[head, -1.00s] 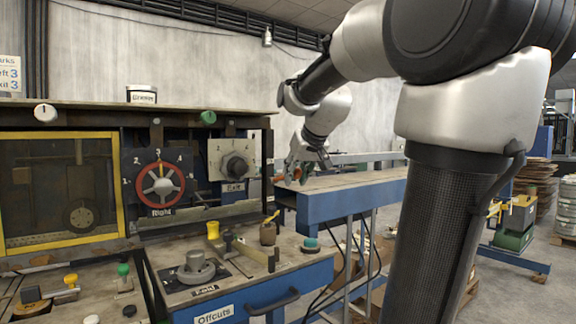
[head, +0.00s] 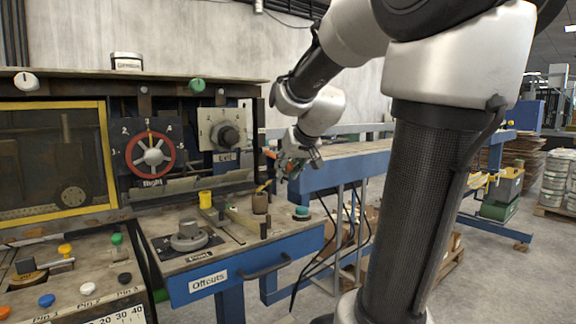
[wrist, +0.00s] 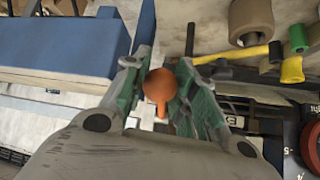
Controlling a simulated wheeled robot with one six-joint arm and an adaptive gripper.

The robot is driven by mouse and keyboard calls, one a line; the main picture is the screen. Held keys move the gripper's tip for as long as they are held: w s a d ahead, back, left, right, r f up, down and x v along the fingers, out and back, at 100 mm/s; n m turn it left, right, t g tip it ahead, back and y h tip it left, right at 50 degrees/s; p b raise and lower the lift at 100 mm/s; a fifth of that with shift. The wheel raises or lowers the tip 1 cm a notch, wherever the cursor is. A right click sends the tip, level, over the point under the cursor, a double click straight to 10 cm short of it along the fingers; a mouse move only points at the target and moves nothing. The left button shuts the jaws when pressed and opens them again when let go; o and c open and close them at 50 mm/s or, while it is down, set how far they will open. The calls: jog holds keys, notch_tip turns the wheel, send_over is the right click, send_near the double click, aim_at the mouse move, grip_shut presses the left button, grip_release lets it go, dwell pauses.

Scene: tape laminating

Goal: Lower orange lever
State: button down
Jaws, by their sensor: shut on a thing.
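The orange lever's round knob (wrist: 160,84) sits between my gripper's green-padded fingers (wrist: 160,90) in the wrist view, and the fingers are closed around it. In the head view, a small bit of orange (head: 270,154) shows at my gripper (head: 288,168), at the right end of the machine. The lever's arm and pivot are mostly hidden by the fingers and the machine's edge.
A red handwheel (head: 150,158) and a grey dial (head: 226,134) are on the machine front. A wooden cup with a yellow-handled tool (head: 261,202) and a teal button (head: 302,211) are on the bench below my gripper. A blue conveyor frame (head: 345,172) stands to the right.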

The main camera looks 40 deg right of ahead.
jog(key=shift+w, duration=0.1)
jog(key=c, duration=1.1)
grip_release()
jog(key=v, duration=1.2)
jog(key=shift+f, duration=0.15)
